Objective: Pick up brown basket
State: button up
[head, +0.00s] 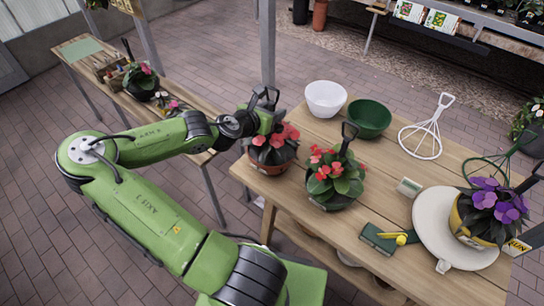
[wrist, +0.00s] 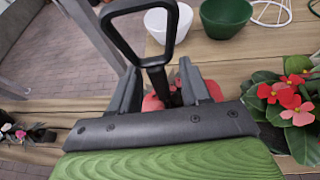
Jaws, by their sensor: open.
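The brown basket (head: 272,168) is a reddish-brown pot with pinkish-red flowers, standing at the left end of the wooden table. Its upright black loop handle (wrist: 141,8) shows in the wrist view. My gripper (head: 264,118) is directly above the basket. In the wrist view my gripper (wrist: 158,88) is open, with one finger on each side of the handle's lower stem. I cannot tell whether either finger touches it. Most of the basket and its flowers are hidden behind my gripper in the wrist view.
A dark pot with red flowers (head: 337,188) stands close on the right. White (head: 325,97) and green (head: 369,117) bowls sit behind. A white plate (head: 432,215) bears a yellow pot with purple flowers. A metal post (head: 267,45) rises behind my gripper.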

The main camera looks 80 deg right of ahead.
jog(key=x, duration=0.2)
jog(key=shift+d+f, duration=0.2)
jog(key=shift+a+r, duration=0.1)
jog(key=shift+a, duration=0.05)
jog(key=shift+c, duration=0.8)
grip_shut()
jog(key=shift+r, duration=0.15)
